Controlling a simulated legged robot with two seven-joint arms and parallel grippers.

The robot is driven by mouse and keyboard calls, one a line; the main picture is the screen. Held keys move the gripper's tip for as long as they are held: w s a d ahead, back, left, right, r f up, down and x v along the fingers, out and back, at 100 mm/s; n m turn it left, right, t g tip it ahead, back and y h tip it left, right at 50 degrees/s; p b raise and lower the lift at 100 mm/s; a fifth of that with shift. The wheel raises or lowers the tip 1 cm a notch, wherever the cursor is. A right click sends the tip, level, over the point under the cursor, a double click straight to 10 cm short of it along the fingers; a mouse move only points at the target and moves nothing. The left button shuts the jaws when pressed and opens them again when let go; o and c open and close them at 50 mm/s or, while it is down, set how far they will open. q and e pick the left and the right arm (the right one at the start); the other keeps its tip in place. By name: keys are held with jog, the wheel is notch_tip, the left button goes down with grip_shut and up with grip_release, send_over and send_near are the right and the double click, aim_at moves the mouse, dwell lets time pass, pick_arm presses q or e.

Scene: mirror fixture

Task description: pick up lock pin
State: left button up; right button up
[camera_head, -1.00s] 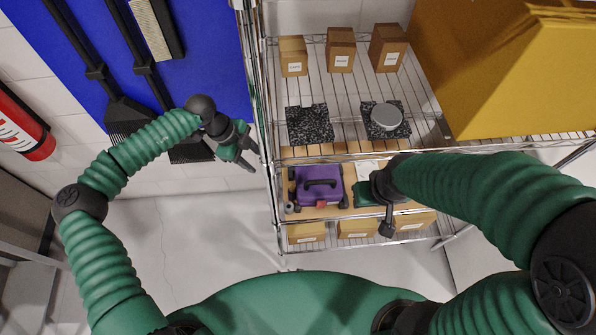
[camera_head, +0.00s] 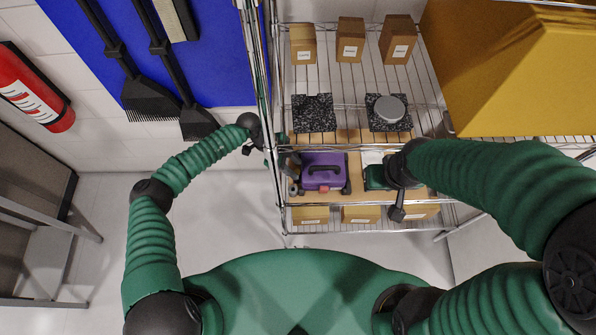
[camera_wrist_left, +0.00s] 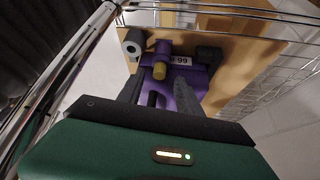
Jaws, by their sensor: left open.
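A purple fixture (camera_head: 323,160) with a dark handle sits on the shelf's wooden board; it also shows in the left wrist view (camera_wrist_left: 186,100). There, a short pin-like piece with a brass-coloured end (camera_wrist_left: 158,70) stands on it, and a dark cylinder with a pale end (camera_wrist_left: 133,46) is to its left. I cannot tell for sure which is the lock pin. My left gripper (camera_wrist_left: 158,98) is open, its two fingers pointing at the fixture, with the brass end beyond them. In the head view it is partly hidden behind the rack's post. My right gripper (camera_head: 397,205) hangs by the shelf front; its jaws are unclear.
The wire rack's post (camera_head: 268,120) stands beside my left wrist. The upper shelf holds cardboard boxes (camera_head: 350,40), two speckled slabs (camera_head: 313,112) and a round grey disc (camera_head: 389,108). More boxes (camera_head: 310,215) sit below. A yellow block (camera_head: 510,70) is at the right.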

pick_arm(q)
jog(key=shift+s+d+f, duration=0.2)
jog(key=shift+d+f, duration=0.05)
jog(key=shift+f, duration=0.15)
jog(key=shift+s+a, duration=0.3)
jog(key=shift+a+f, duration=0.15)
jog(key=shift+a, duration=0.05)
jog(key=shift+w+f, duration=0.15)
jog(key=c, duration=0.5)
jog(key=shift+d, duration=0.35)
grip_shut()
jog(key=shift+a, duration=0.3)
jog(key=shift+d, duration=0.1)
